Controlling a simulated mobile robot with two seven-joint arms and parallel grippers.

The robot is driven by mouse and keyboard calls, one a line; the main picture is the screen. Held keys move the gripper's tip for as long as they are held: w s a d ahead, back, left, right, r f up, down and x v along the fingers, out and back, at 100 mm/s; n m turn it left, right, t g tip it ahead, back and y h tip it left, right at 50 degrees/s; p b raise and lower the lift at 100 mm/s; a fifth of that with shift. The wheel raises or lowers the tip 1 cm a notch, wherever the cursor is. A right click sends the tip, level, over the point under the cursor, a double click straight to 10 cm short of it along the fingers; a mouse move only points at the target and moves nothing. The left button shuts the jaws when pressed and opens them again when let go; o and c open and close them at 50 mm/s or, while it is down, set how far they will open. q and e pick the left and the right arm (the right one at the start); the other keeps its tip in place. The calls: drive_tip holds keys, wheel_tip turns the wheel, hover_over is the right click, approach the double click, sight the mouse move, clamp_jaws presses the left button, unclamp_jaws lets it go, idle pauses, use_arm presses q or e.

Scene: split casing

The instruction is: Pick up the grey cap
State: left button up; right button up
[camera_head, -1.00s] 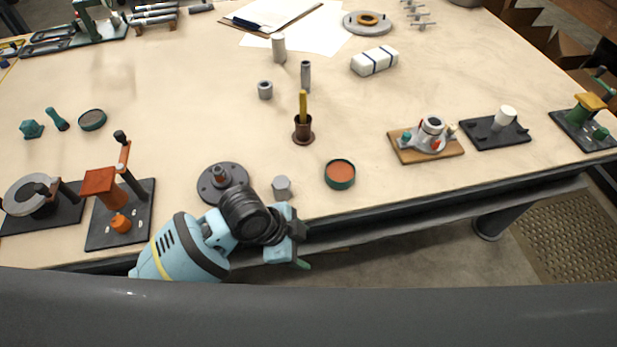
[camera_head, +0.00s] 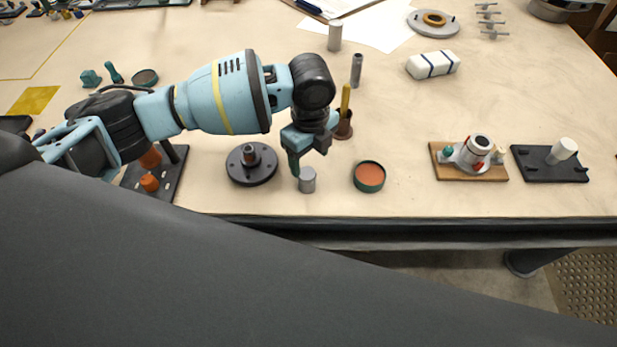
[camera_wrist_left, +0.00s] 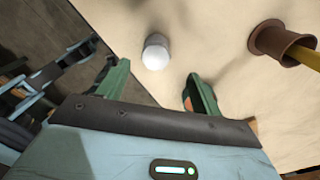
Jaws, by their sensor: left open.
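The grey cap (camera_head: 307,180) is a small grey cylinder standing on the table near its front edge. It also shows in the left wrist view (camera_wrist_left: 155,55), ahead of my fingers with bare table around it. My left gripper (camera_head: 308,160) is over the table just behind and above the cap, with its fingers pointing down. In the left wrist view the green fingers of my left gripper (camera_wrist_left: 153,80) are spread apart with nothing between them, and the cap lies beyond the gap, nearer the left finger. My right gripper is not in view.
A dark flanged disc (camera_head: 252,172) lies left of the cap, and a round dish with an orange inside (camera_head: 369,176) lies to its right. A brown holder (camera_head: 343,126) with a yellow rod stands behind, close to my gripper.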

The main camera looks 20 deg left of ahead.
sight(307, 173)
use_arm(q)
drive_tip(key=shift+s+a+f, duration=0.15)
drive_tip(key=shift+f, duration=1.85)
drive_tip(key=shift+s+a+f, duration=0.1)
drive_tip(key=shift+f, duration=1.85)
drive_tip(key=c, duration=1.3)
